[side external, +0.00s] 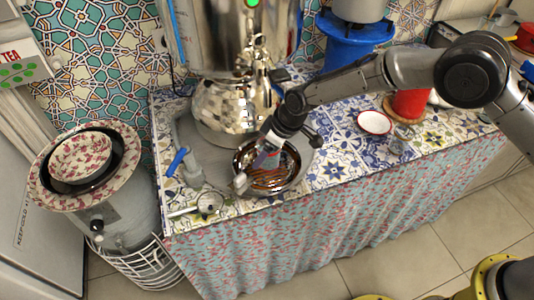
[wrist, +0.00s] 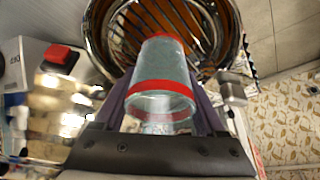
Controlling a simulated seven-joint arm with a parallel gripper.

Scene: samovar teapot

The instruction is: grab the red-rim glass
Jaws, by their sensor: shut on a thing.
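The red-rim glass (wrist: 160,62) is clear and grey-tinted, with a red band, and sits between my two fingers in the wrist view. My gripper (wrist: 160,84) is shut on it. Beyond the glass in the wrist view is a round metal bowl with a slotted grate (wrist: 215,62). In the side view my gripper (side external: 266,158) points down over this bowl (side external: 292,180) at the front of the counter. The glass is small and partly covered by the gripper there. I cannot tell whether the glass touches the grate.
A shiny samovar (side external: 222,108) stands just behind the bowl. A blue-handled tap (side external: 177,162) is left of it. A white red-edged bowl (side external: 375,123) and a red pot (side external: 410,104) are to the right.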

